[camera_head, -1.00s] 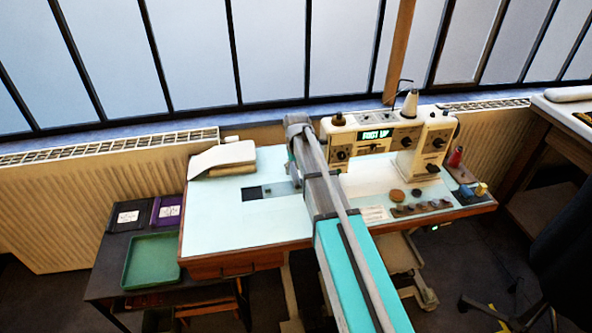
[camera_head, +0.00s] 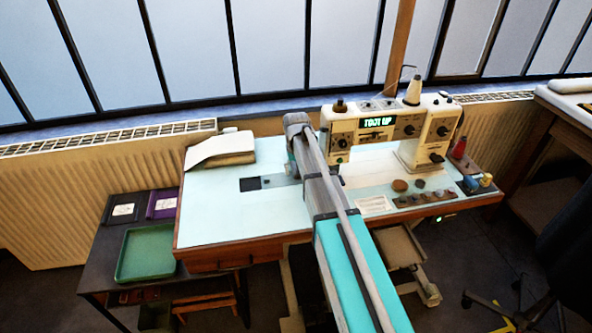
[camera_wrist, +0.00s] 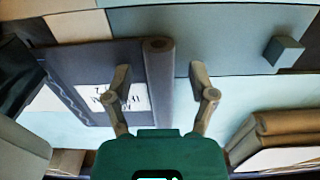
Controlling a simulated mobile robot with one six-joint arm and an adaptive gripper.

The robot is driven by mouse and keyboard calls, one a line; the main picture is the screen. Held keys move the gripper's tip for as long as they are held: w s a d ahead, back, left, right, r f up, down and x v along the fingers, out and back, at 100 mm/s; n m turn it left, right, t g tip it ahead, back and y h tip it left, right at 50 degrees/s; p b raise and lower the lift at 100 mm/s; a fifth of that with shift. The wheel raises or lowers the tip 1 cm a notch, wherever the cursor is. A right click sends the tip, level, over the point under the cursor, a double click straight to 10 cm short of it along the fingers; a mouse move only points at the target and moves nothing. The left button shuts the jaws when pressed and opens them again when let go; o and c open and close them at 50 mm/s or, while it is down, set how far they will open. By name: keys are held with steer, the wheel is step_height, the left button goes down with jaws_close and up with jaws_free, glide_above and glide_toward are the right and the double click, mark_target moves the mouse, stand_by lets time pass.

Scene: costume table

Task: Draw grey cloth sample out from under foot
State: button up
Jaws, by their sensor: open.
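In the wrist view my gripper (camera_wrist: 161,82) is open, with one finger on each side of a dark grey rolled edge. The roll looks like the near edge of the grey cloth sample (camera_wrist: 70,66), which lies flat with a white label and a zigzag seam. I cannot tell whether the fingers touch the roll. In the head view the sewing machine (camera_head: 372,123) stands at the table's back right, its display appearing to read "FOOT UP".
A folded beige cloth stack (camera_head: 222,148) lies at the table's back left. A small dark cube (camera_wrist: 283,52) sits on a blue-grey plate (camera_wrist: 220,48). A green tray (camera_head: 147,252) stands on the lower side table. The table's left front (camera_head: 225,220) is clear.

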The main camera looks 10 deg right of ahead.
mark_target(277, 177)
jaws_close()
steer(key=shift+a, duration=0.2)
stand_by(0.3)
steer(key=shift+a, duration=3.25)
